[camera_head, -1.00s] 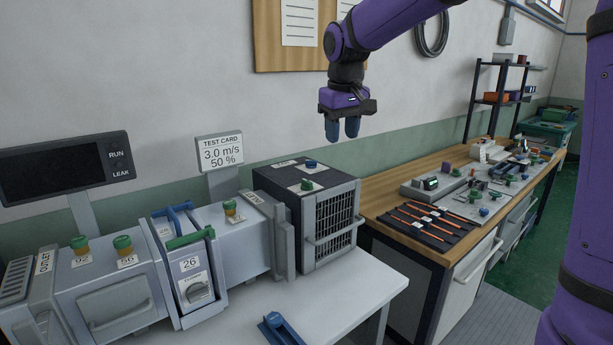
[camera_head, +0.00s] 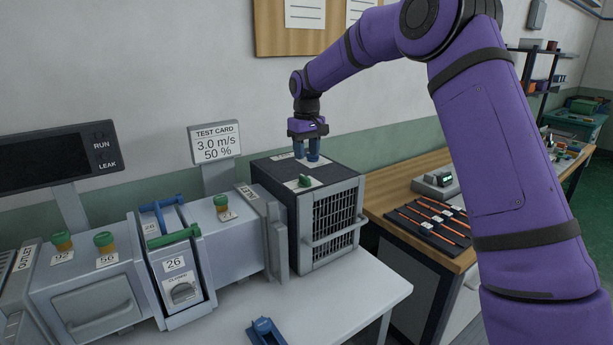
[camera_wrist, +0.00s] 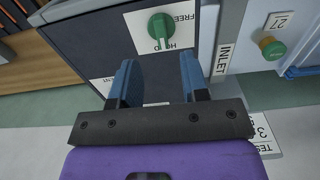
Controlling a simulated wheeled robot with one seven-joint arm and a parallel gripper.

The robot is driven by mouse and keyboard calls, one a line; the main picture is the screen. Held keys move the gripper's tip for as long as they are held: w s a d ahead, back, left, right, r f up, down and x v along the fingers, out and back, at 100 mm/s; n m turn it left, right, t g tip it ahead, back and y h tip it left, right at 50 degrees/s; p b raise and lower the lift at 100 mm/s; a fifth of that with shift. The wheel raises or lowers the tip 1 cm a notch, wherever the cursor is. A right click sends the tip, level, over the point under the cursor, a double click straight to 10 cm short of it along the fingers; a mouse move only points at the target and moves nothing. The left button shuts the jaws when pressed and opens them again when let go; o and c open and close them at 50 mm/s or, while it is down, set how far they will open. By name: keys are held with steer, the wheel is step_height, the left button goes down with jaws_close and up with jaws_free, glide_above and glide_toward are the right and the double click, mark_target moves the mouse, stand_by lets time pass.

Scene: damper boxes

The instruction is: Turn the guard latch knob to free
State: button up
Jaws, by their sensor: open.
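A green knob (camera_head: 305,181) sits on top of the dark fan box (camera_head: 330,225) with the grille. In the wrist view the green knob (camera_wrist: 161,28) is on a white card marked FREE and HOLD, its bar lying roughly toward HOLD. My gripper (camera_head: 307,160) points down over the box top, behind the green knob. In the wrist view my gripper's (camera_wrist: 157,65) blue fingers are apart with nothing held; the green knob lies beyond the fingertips.
Left of the box is a grey duct with a green-handled damper (camera_head: 172,238) and a grey knob (camera_head: 181,291) by a CLOSED label. A test card sign (camera_head: 215,143) stands behind. A blue object (camera_head: 265,331) lies on the white table. A wooden bench (camera_head: 405,180) stands right.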

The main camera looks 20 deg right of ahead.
mark_target(307, 178)
step_height(307, 178, down, 8)
steer(key=shift+f, duration=0.1)
steer(key=shift+c, duration=0.4)
jaws_close()
